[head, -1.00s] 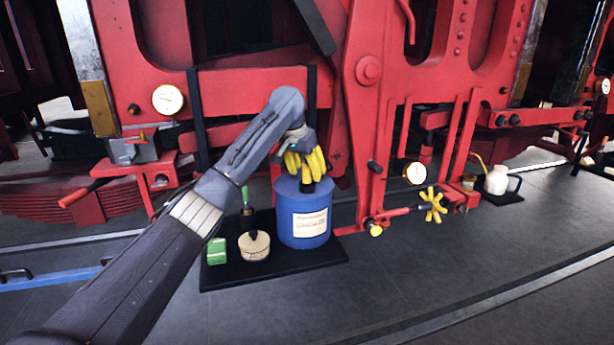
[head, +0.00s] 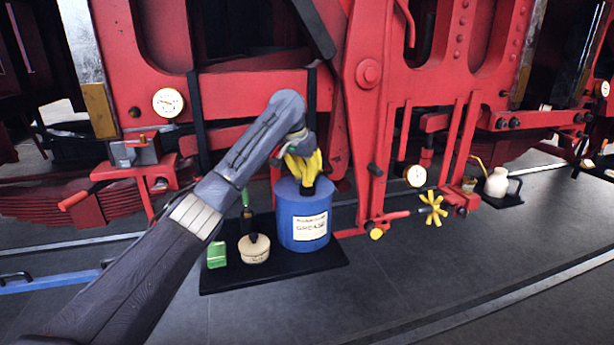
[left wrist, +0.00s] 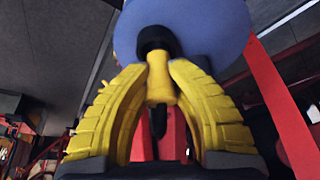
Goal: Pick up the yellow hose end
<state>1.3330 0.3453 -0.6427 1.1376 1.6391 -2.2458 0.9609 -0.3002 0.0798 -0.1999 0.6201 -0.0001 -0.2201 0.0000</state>
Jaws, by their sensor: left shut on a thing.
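The yellow hose end (left wrist: 160,80) shows in the left wrist view as a short yellow piece with a black collar, between the two yellow fingertips of my left gripper (left wrist: 159,72). The fingers are shut on it from both sides. The black collar is against the blue top of the grease can (left wrist: 220,25). In the head view my left gripper (head: 305,172) points down over the can (head: 300,232), and its yellow fingers hide most of the hose end. A black piece shows below the fingertips at the lid. My right gripper is not in view.
The can stands on a black mat (head: 285,273) beside a round tin (head: 254,250) and a green box (head: 217,255). Red machine frame (head: 372,110) rises close behind. A yellow star handwheel (head: 433,207) is to the right. The floor in front is clear.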

